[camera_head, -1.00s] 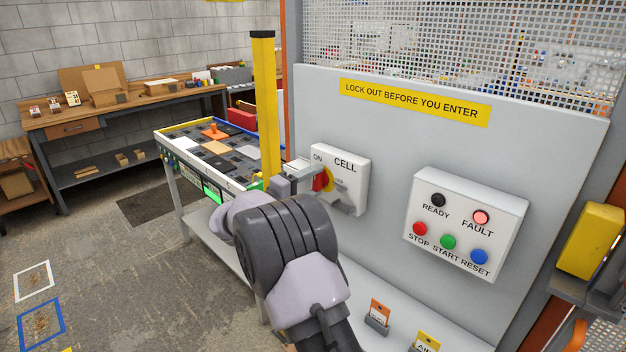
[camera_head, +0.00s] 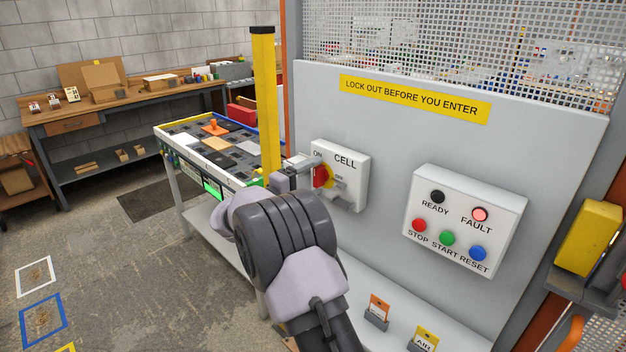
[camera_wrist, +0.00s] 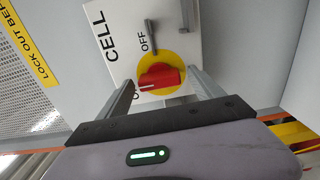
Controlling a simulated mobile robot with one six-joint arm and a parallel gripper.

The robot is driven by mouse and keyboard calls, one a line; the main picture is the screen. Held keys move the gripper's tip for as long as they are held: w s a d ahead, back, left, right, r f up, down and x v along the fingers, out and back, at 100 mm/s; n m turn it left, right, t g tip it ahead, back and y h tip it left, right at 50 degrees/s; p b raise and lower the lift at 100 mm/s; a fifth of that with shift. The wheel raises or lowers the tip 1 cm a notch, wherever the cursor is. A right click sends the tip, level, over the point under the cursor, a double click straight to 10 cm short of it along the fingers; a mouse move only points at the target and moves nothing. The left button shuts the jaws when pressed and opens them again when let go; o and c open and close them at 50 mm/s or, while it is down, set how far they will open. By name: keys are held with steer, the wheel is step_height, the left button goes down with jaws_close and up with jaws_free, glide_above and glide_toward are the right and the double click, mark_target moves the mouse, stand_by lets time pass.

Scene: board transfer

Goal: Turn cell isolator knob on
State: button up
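The cell isolator (camera_head: 351,163) is a white box marked CELL, ON and OFF on the grey panel. Its red knob (camera_head: 320,176) sits on a yellow disc, partly hidden by my gripper in the head view. In the wrist view the red knob (camera_wrist: 160,78) lies crosswise, its white-marked end towards the partly covered ON label and away from OFF. My gripper (camera_wrist: 163,80) is open, one finger beyond each end of the knob, with no clear contact. A grey hasp-like part (camera_wrist: 152,37) shows beside OFF.
A button box (camera_head: 464,222) with a lit red FAULT lamp is to the right. A yellow post (camera_head: 264,100) stands close behind my gripper. A table with tiles (camera_head: 190,190) is to the left. Orange and yellow tags (camera_head: 379,307) stand below the panel.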

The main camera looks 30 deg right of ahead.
steer(key=p+v, duration=0.3)
steer(key=v, duration=1.4)
steer(key=shift+a, duration=0.2)
